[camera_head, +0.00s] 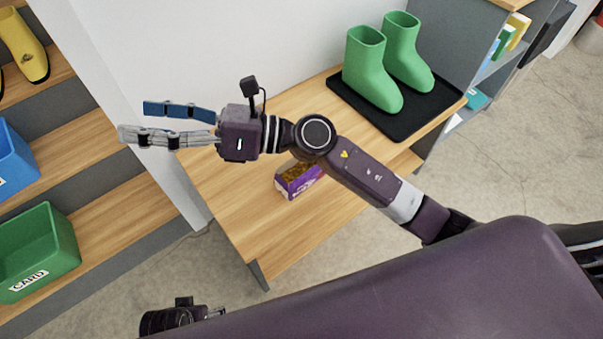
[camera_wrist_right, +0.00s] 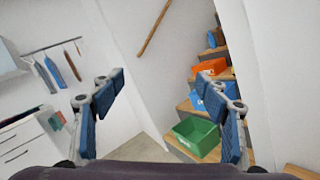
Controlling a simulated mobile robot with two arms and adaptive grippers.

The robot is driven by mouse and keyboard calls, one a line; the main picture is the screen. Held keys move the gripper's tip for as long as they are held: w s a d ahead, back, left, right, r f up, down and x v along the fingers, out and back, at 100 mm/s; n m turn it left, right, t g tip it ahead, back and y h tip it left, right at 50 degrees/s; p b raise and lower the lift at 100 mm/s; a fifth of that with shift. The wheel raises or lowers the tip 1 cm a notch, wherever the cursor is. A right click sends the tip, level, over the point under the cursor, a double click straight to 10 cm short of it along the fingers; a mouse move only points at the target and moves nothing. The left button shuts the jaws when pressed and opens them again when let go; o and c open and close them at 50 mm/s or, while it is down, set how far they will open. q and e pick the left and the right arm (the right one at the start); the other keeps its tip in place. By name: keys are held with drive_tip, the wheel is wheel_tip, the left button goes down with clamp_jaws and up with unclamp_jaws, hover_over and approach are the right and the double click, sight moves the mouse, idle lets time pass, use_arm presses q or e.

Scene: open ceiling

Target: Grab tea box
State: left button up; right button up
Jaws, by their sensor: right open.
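A small purple box with an open brown top (camera_head: 299,180), seemingly the tea box, sits on the wooden bench (camera_head: 270,235) in the head view. My right forearm and wrist pass above it and hide part of it. My right gripper (camera_head: 135,121) is open and empty, to the left of the box and beyond the bench's left edge, pointing left. In the right wrist view my right gripper (camera_wrist_right: 165,115) has its fingers wide apart with nothing between them, and the box is not in that view.
Green boots (camera_head: 375,75) stand on a black tray (camera_head: 420,125) at the bench's back right. A white wall edge (camera_head: 165,130) rises left of the bench. The bench's front part is clear.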

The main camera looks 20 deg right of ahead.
wheel_tip(320, 180, down, 10)
drive_tip(key=s+n+g+h, duration=0.2)
drive_tip(key=n+g+h, duration=0.25)
drive_tip(key=n, duration=0.25)
drive_tip(key=n+g+h, duration=0.1)
drive_tip(key=n+h, duration=0.5)
drive_tip(key=h, duration=0.9)
hover_over(302, 168)
drive_tip(key=s+a, duration=0.1)
drive_tip(key=s, duration=0.2)
wheel_tip(302, 168, down, 13)
drive_tip(key=f, duration=0.7)
drive_tip(key=shift+s+a+f+b, duration=0.1)
drive_tip(key=shift+s+f+b, duration=0.1)
drive_tip(key=shift+s+b, duration=0.2)
drive_tip(key=shift+w+f, duration=0.1)
drive_tip(key=shift+f, duration=0.25)
drive_tip(key=c, duration=1)
drive_tip(key=shift+r, duration=0.1)
drive_tip(key=c, duration=0.3)
use_arm(q)
drive_tip(key=r, duration=0.1)
drive_tip(key=w+r, duration=0.1)
drive_tip(key=r, duration=0.1)
use_arm(e)
drive_tip(key=shift+c, duration=0.3)
